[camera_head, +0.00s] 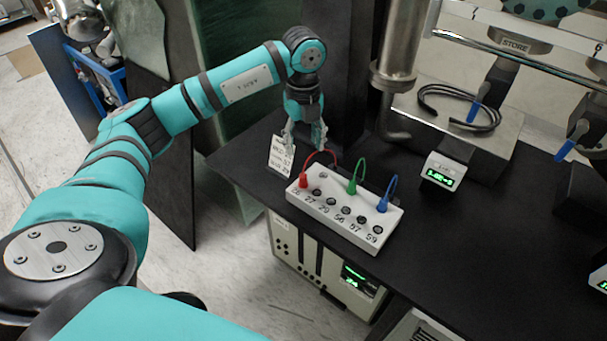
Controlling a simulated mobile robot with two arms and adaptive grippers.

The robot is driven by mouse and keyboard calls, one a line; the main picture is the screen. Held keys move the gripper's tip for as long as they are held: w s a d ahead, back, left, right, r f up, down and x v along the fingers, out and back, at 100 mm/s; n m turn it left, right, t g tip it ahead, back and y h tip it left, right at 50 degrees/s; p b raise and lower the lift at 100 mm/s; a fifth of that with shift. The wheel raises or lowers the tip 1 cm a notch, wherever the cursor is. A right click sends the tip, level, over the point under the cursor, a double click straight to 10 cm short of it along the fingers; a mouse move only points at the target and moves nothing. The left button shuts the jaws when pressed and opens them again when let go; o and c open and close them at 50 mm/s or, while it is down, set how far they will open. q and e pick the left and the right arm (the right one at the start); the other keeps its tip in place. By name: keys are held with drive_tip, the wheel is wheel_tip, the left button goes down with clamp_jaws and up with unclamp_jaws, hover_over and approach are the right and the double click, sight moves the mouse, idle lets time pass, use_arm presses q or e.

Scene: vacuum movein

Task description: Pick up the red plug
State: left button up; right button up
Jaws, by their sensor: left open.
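The red plug (304,179) stands in the left end of the white socket box (368,234), with a red cable arching up from it. A green plug (352,187) and a blue plug (383,204) stand along the same box to the right. My left gripper (304,138) is open and points down, behind and above the red plug in the picture. A white label (280,156) shows beside its left finger. I cannot tell how far the fingertips are from the red cable. My right gripper is not in view.
The box sits on a black table (470,250) near its left edge. A small green display (440,172), a metal pipe (400,55) and a coiled black hose (458,107) stand right of it. A white instrument (325,262) is below the tabletop.

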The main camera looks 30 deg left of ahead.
sight(303, 176)
use_arm(q)
wheel_tip(303, 176, down, 7)
drive_tip(key=shift+w+a+r+p, duration=0.1)
drive_tip(key=shift+w+a+p, duration=0.05)
drive_tip(key=shift+p, duration=0.6)
drive_tip(key=shift+f+p, duration=0.55)
drive_tip(key=shift+f, duration=0.05)
wheel_tip(303, 176, down, 4)
drive_tip(key=shift+r+p, duration=0.15)
drive_tip(key=shift+p, duration=0.55)
drive_tip(key=shift+f, duration=0.3)
drive_tip(key=shift+s, duration=0.2)
clamp_jaws()
